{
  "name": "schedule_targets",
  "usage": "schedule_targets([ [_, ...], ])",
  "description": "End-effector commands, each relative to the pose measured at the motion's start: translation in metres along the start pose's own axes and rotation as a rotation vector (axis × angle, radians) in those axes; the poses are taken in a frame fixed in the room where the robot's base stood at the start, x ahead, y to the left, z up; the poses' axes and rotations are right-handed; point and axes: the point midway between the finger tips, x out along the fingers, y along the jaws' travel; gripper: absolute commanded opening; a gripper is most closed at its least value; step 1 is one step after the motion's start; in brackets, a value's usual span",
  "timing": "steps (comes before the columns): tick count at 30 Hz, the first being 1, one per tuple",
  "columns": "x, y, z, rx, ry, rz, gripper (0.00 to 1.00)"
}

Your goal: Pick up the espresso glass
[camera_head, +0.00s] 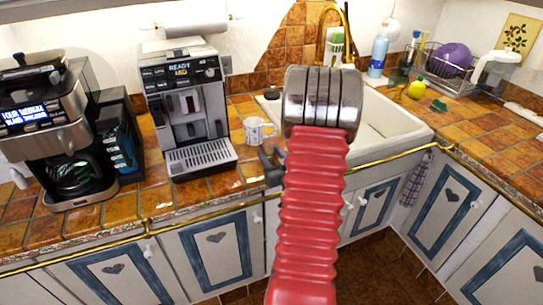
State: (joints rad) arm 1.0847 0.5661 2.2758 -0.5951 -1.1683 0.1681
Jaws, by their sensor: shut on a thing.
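My red bellows arm rises through the middle of the view. My gripper (271,166) shows only as a small dark part at the arm's left side, by the counter's front edge. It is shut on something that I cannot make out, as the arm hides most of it. I cannot pick out the espresso glass for sure. The silver espresso machine (187,105) stands on the tiled counter to the left, and no glass shows clearly on its drip tray (201,155).
A patterned white mug (258,130) stands on the counter just behind my gripper. A black and silver coffee maker (50,130) is at the far left. A white sink (390,125) lies behind my arm. A brass rail (190,207) runs along the counter's front edge.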

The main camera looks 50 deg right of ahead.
Motion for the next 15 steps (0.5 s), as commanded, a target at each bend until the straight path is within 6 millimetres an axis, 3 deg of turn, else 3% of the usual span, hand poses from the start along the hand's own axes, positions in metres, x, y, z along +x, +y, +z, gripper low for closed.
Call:
schedule_targets([
  [8, 0.000, 0.000, -0.001, 0.000, 0.001, -0.001, 0.17],
  [15, -0.002, -0.001, -0.015, -0.002, 0.002, -0.001, 0.17],
])
